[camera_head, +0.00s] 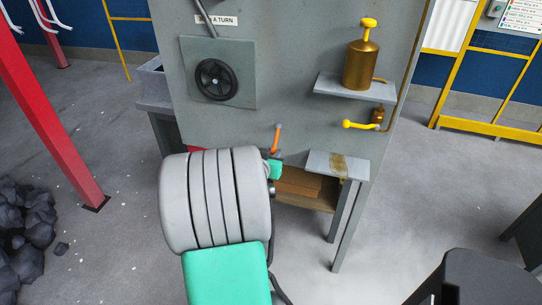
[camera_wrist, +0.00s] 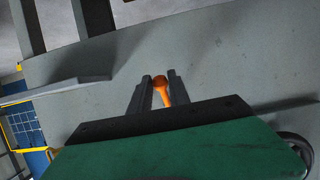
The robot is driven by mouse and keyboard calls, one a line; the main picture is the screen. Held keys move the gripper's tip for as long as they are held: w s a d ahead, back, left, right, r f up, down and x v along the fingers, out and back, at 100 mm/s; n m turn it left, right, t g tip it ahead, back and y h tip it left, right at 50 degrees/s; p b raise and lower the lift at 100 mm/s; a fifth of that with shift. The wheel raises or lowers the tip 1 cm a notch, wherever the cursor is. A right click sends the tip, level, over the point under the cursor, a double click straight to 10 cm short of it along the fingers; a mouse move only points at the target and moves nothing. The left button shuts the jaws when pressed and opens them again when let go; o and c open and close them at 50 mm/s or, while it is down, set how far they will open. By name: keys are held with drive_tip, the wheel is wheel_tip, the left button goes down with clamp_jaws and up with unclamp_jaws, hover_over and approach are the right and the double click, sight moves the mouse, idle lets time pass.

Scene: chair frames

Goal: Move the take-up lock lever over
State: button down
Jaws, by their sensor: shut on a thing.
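The take-up lock lever is a thin orange lever with a round knob end (camera_head: 276,138) on the front of the grey panel. It stands nearly upright, tilted slightly right at the top. In the wrist view the orange lever (camera_wrist: 161,88) sits between the two dark fingers of my gripper (camera_wrist: 160,80), which is shut on it near the knob. In the head view my gripper (camera_head: 274,158) is mostly hidden behind my thick grey arm, so the lever's lower end is hidden.
A black handwheel (camera_head: 216,80) is at upper left of the grey panel (camera_head: 290,60). A brass oiler (camera_head: 361,62) stands on a small shelf (camera_head: 345,93). A yellow valve handle (camera_head: 360,125) is right of the lever, above a lower ledge (camera_head: 322,163). A red post (camera_head: 45,110) stands left.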

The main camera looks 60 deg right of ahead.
drive_tip(key=shift+d+f, duration=0.2)
drive_tip(key=shift+f, duration=0.1)
drive_tip(key=shift+w+d+f+b, duration=0.15)
drive_tip(key=shift+d+f+b, duration=0.65)
drive_tip(key=shift+b, duration=0.25)
drive_tip(key=shift+d, duration=0.25)
drive_tip(key=c, duration=1.1)
unclamp_jaws()
drive_tip(key=shift+r, duration=0.1)
drive_tip(key=shift+c, duration=0.2)
drive_tip(key=shift+a, duration=0.1)
